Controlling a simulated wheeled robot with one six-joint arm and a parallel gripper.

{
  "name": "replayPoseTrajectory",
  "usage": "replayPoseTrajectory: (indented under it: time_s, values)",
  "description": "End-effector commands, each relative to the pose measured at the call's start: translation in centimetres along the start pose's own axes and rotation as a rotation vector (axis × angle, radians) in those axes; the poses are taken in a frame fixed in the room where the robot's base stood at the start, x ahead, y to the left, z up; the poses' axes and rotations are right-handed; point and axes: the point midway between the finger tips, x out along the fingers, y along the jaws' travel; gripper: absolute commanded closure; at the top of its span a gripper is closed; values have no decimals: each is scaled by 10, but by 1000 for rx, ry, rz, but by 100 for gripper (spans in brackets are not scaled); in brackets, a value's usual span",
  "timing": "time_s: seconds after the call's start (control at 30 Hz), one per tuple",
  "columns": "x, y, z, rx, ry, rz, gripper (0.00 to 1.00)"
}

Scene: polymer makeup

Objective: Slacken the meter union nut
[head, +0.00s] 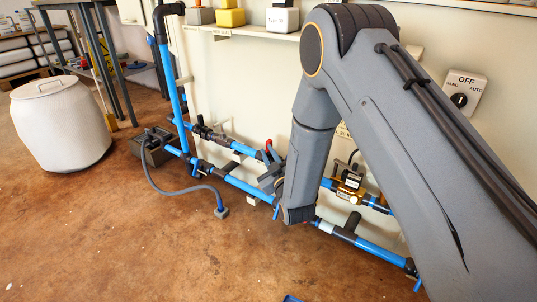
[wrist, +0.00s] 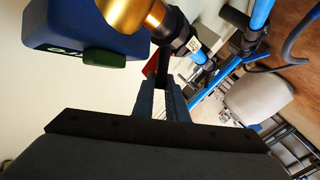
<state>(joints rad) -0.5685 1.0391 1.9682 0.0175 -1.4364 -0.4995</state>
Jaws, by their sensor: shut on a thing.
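The brass-coloured meter body (head: 350,187) sits in the blue pipe line, to the right of my forearm in the head view. In the wrist view its brass part (wrist: 133,12) is close, at the top, and the dark union nut (wrist: 181,37) shows at its end. My gripper (wrist: 162,82) is shut on a dark bar-like part (wrist: 163,69) just below the nut; whether this part joins the nut is unclear. A red part (wrist: 150,68) shows beside the left finger. In the head view my gripper (head: 271,178) is partly hidden by my arm, near a red handle (head: 269,147).
Blue pipes (head: 250,187) run low along the wall. A grey hose (head: 178,191) curves over the open brown floor (head: 100,235). A white tank (head: 60,125) stands at the left. A blue box (wrist: 85,30) with a green part is close in the wrist view.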

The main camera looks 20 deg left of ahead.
Motion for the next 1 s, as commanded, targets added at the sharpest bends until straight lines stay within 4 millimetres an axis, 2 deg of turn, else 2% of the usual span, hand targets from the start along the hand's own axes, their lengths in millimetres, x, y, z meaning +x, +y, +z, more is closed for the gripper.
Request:
replayPoseTrajectory:
  time_s: [0.5, 0.8, 0.83, 0.9, 0.93, 1.0]
  values:
    - [-7, -16, 9, -203, 145, 78, 100]
    - [-7, -17, 8, -209, 151, 81, 100]
    - [-7, -17, 8, -209, 150, 81, 84]
    - [-7, -17, 8, -209, 150, 81, 73]
    - [-7, -17, 8, -209, 150, 81, 69]
    - [-7, -17, 8, -209, 150, 81, 69]
